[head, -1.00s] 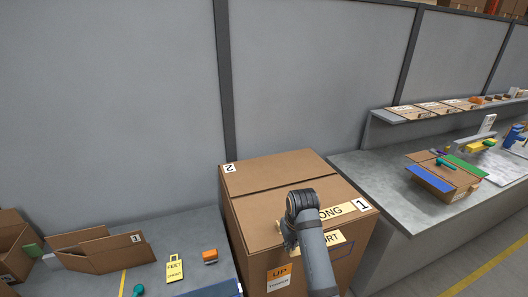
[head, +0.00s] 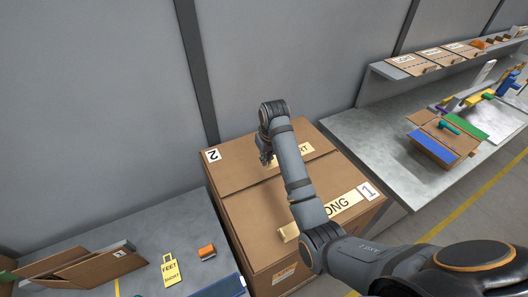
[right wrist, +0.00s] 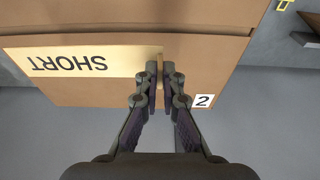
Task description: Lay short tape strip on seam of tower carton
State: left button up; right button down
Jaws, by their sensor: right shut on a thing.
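The tower carton (head: 245,177) is a large brown box with labels 1 and 2 on its top and a seam across it. A long tape strip marked LONG (head: 345,205) lies across its near top part, partly hidden by my arm. My right gripper (head: 266,158) is over the far part of the top, shut on one end of the short tape strip (head: 298,153). In the right wrist view, the fingertips (right wrist: 166,72) pinch the end of the strip marked SHORT (right wrist: 90,61), flat over the carton. I cannot tell whether it touches. My left gripper is out of view.
A grey bench at the left (head: 165,225) holds an open carton (head: 85,270), a yellow FEET SHORT tag (head: 170,270) and an orange block (head: 207,252). The right bench (head: 365,135) holds a box with blue and green flaps (head: 435,150). A grey wall stands behind.

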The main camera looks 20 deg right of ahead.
jog(key=x, duration=0.3)
jog(key=shift+f+b, duration=0.3)
jog(key=shift+f, duration=0.1)
jog(key=shift+s+f, duration=0.15)
jog(key=shift+f, duration=0.2)
jog(key=shift+s+f, duration=0.1)
jog(key=shift+f, duration=0.25)
jog(key=shift+s+b+x, duration=0.25)
jog(key=shift+b+x, duration=0.2)
jog(key=shift+x, duration=0.75)
jog(key=shift+w+f, duration=0.1)
jog(key=shift+f, duration=0.6)
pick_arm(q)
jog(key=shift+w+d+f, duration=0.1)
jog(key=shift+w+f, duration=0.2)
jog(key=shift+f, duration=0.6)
pick_arm(e)
jog(key=shift+f, duration=0.25)
pick_arm(q)
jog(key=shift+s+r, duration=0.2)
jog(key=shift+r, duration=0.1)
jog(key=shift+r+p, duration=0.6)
jog(key=shift+p, duration=0.2)
pick_arm(e)
jog(key=shift+f, duration=0.15)
